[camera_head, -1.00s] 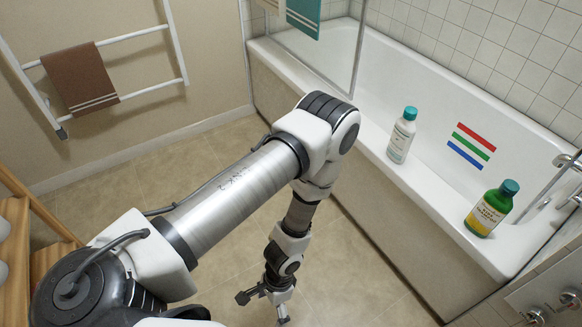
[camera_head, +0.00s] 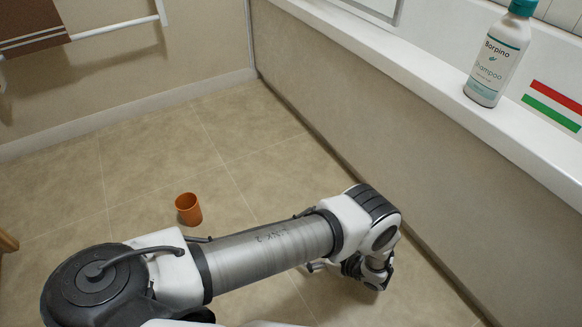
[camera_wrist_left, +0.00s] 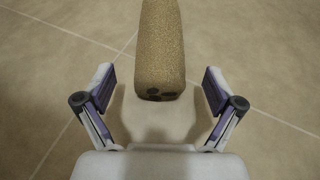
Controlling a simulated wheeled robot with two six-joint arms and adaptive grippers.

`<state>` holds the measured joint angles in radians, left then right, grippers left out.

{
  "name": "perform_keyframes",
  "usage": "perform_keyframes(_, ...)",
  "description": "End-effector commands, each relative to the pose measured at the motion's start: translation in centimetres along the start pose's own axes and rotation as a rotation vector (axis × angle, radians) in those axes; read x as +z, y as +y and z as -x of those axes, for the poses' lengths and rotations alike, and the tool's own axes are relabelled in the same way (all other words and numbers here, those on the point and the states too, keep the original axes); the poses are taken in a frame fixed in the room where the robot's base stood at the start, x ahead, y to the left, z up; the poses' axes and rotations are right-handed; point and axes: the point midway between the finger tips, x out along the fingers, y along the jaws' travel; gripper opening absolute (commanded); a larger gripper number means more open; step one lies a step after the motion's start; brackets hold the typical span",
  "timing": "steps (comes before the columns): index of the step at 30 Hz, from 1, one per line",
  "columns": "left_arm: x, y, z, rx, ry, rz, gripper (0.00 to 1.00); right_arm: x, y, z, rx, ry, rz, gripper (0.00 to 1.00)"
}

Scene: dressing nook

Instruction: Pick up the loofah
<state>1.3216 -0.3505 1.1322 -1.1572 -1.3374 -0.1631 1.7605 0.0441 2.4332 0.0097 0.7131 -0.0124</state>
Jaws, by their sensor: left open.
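The loofah (camera_wrist_left: 161,50) is a tan, rough-textured, long piece in the left wrist view. It runs from the top edge down to the middle, above or on the tiled floor. Its near end lies between the two fingers of my left gripper (camera_wrist_left: 159,80), which is open, with a gap on both sides. The loofah's far end is cut off by the frame. In the head view the loofah does not show, and my left arm hides most of the gripper. My right gripper is in neither view.
A towel rail (camera_head: 118,27) is at the upper left. The floor behind the cup is clear.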

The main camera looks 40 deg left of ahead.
Motion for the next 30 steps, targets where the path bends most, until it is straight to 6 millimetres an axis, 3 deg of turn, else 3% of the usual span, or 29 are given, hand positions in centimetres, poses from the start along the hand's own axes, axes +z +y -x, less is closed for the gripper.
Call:
perform_keyframes(6,-0.8,0.0,-3.9,0.005,0.0,0.001,0.93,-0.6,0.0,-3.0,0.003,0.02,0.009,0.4)
perform_keyframes(9,-0.5,0.0,-5.3,0.004,0.001,0.002,0.93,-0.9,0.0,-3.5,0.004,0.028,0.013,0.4)
perform_keyframes(17,-0.2,0.0,-5.7,0.003,0.003,0.001,0.93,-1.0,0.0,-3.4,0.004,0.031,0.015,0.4)
perform_keyframes(21,-0.2,0.0,-5.7,0.003,0.003,0.001,0.43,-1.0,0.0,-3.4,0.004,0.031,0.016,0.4)
perform_keyframes(22,-0.2,0.0,-5.7,0.003,0.003,0.001,0.39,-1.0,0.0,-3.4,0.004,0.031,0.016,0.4)
perform_keyframes(30,-0.2,0.0,-5.7,0.004,0.003,0.001,0.39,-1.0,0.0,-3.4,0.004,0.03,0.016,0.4)
